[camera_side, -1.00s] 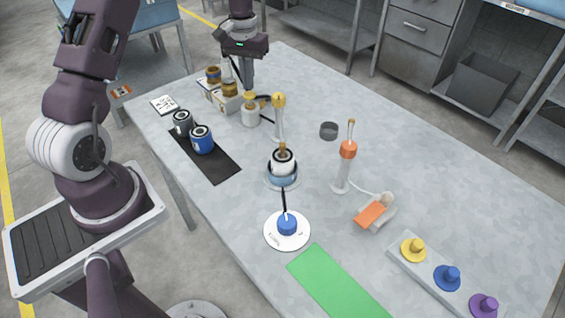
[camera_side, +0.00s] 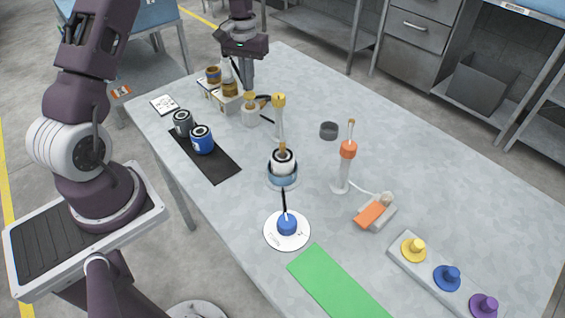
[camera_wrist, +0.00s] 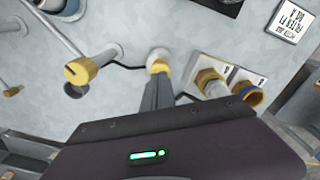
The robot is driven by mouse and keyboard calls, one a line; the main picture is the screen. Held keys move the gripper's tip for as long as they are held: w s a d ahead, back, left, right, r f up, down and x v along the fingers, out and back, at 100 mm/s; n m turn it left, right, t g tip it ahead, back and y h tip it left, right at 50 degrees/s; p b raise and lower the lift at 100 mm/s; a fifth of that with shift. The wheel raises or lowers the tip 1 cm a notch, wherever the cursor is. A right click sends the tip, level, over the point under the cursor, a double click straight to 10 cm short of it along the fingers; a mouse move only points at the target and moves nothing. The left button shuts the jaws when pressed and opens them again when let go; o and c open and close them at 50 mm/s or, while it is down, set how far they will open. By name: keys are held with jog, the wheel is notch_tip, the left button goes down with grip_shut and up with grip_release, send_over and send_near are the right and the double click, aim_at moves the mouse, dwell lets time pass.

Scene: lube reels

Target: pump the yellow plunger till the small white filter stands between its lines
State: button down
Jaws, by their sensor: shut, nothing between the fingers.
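The yellow plunger (camera_side: 250,96) tops a small white pump body (camera_side: 250,115) at the table's far side. In the wrist view the plunger (camera_wrist: 160,67) lies right at my fingertips. My gripper (camera_side: 247,88) is shut and empty, pointing down over the plunger; I cannot tell whether it touches. A tall pale tube (camera_side: 280,127) with a yellow collar (camera_side: 279,100) stands just right of the pump. In the wrist view the collar (camera_wrist: 80,71) is left of my fingers, and a black hose runs toward the pump. I cannot make out the white filter or the lines.
Boxes with brown-topped parts (camera_side: 230,88) stand close behind the pump on the left. A similar orange-collared tube (camera_side: 347,150) and an orange pedal (camera_side: 372,214) are further right.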

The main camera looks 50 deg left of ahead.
aim_at(249, 94)
jog(key=shift+f, duration=1.85)
jog(key=shift+r, duration=3.8)
